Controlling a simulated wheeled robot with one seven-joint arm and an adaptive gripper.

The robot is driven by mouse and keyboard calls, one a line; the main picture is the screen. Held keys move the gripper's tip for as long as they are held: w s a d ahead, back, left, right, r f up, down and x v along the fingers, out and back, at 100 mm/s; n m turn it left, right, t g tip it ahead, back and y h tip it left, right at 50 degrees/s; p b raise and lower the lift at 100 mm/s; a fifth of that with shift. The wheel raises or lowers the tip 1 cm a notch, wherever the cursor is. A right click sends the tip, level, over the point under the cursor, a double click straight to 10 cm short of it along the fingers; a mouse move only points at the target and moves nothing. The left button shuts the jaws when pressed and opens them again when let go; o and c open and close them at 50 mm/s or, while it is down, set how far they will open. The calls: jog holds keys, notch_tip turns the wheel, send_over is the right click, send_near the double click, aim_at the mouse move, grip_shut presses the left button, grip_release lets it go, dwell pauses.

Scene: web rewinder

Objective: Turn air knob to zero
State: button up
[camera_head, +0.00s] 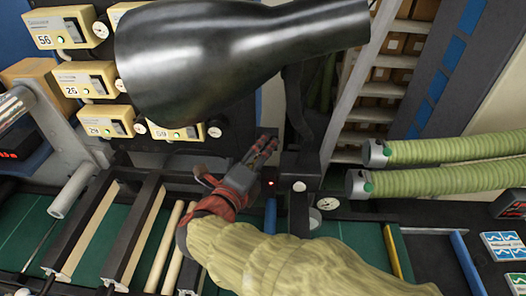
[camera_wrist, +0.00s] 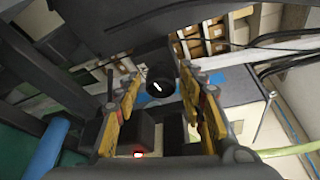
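A round black knob (camera_wrist: 159,87) with a slanted white pointer mark shows ahead of my gripper in the wrist view. It lies in the gap between the two yellow-edged fingers, and I see no finger touching it. My gripper (camera_head: 265,143) is open, with one finger on each side of the knob in the wrist view. In the head view its red and grey fingers point up and to the right, beside a black post. I cannot make out the knob in the head view. The scale around the knob is too small to read.
A black unit with a red light (camera_head: 271,183) stands close beside my gripper. Green ribbed hoses (camera_head: 450,150) run at the right. Cream numbered boxes (camera_head: 90,80) hang at upper left. Wooden and metal rollers (camera_head: 165,245) lie at lower left. A large black cylinder (camera_head: 200,65) fills the top.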

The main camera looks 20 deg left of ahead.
jog(key=shift+o, duration=0.4)
jog(key=s+r, duration=0.1)
jog(key=s, duration=1.1)
jog(key=shift+a+r, duration=0.2)
jog(key=shift+r, duration=0.2)
jog(key=shift+w+f, duration=0.1)
jog(key=shift+w, duration=0.05)
jog(key=shift+w+d+f+m+g+y+b, duration=0.15)
jog(key=shift+w+m+b, duration=0.3)
jog(key=shift+w+b, duration=1.1)
jog(key=shift+w+a+f+m+g+y+b, duration=0.1)
jog(key=shift+w+f+m+g+y+b, duration=0.35)
jog(key=shift+w, duration=1.85)
jog(key=shift+w+d+m+b, duration=0.1)
jog(key=shift+w+m+b, duration=0.4)
jog(key=shift+w+b, duration=1.15)
jog(key=shift+w, duration=0.25)
jog(key=shift+c, duration=0.3)
jog(key=c, duration=1.1)
